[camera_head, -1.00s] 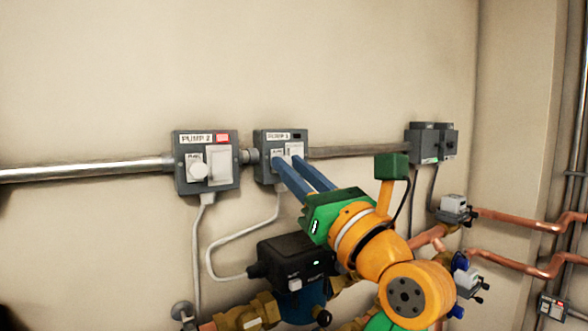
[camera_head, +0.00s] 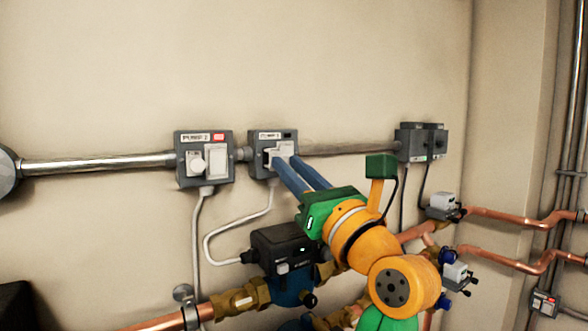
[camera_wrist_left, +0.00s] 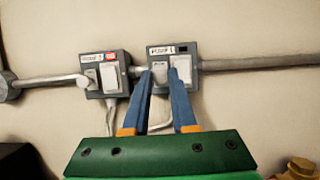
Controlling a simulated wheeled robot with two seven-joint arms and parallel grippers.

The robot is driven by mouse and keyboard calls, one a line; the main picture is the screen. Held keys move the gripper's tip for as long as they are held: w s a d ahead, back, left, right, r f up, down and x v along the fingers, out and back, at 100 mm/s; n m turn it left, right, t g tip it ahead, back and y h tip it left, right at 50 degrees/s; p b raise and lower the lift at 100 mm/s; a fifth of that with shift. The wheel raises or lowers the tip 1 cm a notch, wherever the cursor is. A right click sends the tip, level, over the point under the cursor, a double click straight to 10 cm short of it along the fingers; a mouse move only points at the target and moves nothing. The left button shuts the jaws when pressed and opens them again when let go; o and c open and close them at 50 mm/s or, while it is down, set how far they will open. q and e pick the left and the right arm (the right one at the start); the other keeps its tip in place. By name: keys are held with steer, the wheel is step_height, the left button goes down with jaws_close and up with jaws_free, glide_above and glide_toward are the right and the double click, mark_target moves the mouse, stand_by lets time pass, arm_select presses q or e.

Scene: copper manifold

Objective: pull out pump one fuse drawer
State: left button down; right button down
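The pump one box (camera_head: 258,136) is a grey switch box on the wall, labelled PUMP 1, and it also shows in the wrist view (camera_wrist_left: 154,50). My left gripper (camera_head: 284,160) has its two blue fingertips at the front of this box. It is shut on the white fuse drawer (camera_head: 283,148), which stands out from the box face. In the wrist view the drawer (camera_wrist_left: 160,72) sits between the fingertips (camera_wrist_left: 161,74). The fingers partly hide the box's lower front. My right gripper is not in view.
The pump two box (camera_head: 204,137) is close on the left, joined by a metal conduit (camera_head: 95,164). Below are a black pump controller (camera_head: 283,247), a grey cable (camera_head: 210,234) and brass fittings (camera_head: 243,299). Grey boxes (camera_head: 421,141) and copper pipes (camera_head: 515,218) are on the right.

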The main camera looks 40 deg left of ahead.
arm_select(q)
steer(key=c, duration=0.9)
jaws_free()
steer(key=shift+o, duration=1)
steer(key=shift+d, duration=0.1)
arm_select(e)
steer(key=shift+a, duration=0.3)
arm_select(q)
steer(key=b+v, duration=0.3)
steer(key=v, duration=0.4)
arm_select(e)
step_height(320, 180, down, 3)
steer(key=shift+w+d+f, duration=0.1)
